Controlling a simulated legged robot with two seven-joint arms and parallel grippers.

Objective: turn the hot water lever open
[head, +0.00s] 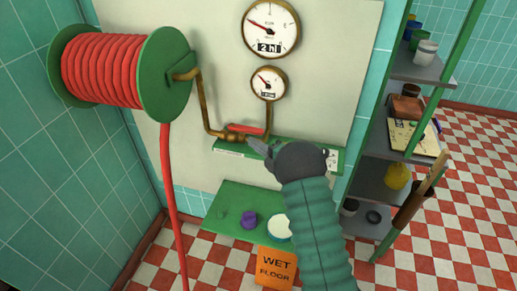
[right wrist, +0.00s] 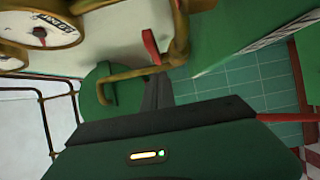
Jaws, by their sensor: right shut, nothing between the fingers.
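A red lever (head: 245,129) sits on the brass pipe (head: 205,108) below the two gauges, lying roughly along the pipe's level run. In the right wrist view the red lever (right wrist: 150,46) stands beside a brass fitting, just beyond my fingers. My right gripper (head: 258,147) is just below and to the right of the lever in the head view. Its dark fingers (right wrist: 158,93) are shut with nothing between them. They look apart from the lever, though the exact gap is hard to tell. My left gripper is in neither view.
A red hose reel (head: 104,69) hangs at the left, its hose running down. A narrow green ledge (head: 318,155) lies under the pipe. Below are a green bench (head: 225,200) with a purple item (head: 249,220) and a wet floor sign (head: 276,267). Shelves (head: 385,175) stand right.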

